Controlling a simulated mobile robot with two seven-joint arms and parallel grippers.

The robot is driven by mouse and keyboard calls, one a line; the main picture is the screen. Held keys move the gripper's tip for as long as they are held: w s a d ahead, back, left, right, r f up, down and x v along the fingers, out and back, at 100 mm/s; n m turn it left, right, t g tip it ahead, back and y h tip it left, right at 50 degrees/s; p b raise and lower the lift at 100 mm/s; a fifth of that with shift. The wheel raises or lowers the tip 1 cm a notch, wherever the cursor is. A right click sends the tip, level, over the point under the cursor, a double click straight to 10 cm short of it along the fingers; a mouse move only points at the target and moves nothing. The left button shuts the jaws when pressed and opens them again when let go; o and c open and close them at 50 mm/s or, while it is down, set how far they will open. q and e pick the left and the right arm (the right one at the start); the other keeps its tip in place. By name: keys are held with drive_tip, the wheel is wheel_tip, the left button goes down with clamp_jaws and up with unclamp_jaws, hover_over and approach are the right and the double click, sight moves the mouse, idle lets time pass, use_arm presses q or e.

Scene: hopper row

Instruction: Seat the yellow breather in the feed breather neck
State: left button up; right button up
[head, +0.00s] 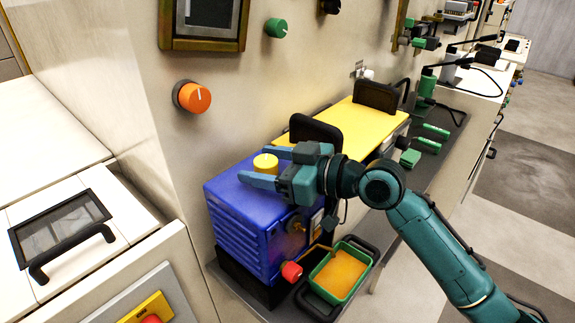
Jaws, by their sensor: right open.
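The yellow breather (265,162) is a short, upright yellow cylinder on top of the blue hopper unit (232,203). My right gripper (257,165) reaches in from the right over the blue unit. Its two blue fingers are open, one on each side of the breather, with no clear grip on it. The breather's lower end and any neck under it are hidden, so I cannot tell how deep it sits. My left gripper is not in view.
A green tray (323,291) with orange contents stands in front of the blue unit, beside a red knob (291,271). A yellow-topped unit (345,125) with black handles stands behind my gripper. The wall carries an orange knob (194,98) and a green knob (276,28).

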sight(277, 168)
drive_tip(key=b+v, duration=0.1)
drive_tip(key=v, duration=0.2)
drive_tip(key=shift+s+d+f, duration=0.1)
drive_tip(key=shift+d+f, duration=0.05)
drive_tip(key=shift+d, duration=0.15)
use_arm(q)
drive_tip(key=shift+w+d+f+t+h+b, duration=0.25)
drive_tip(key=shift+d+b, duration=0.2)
drive_tip(key=shift+b, duration=0.6)
use_arm(e)
drive_tip(key=v, duration=0.9)
drive_tip(key=shift+s+d+r, duration=0.2)
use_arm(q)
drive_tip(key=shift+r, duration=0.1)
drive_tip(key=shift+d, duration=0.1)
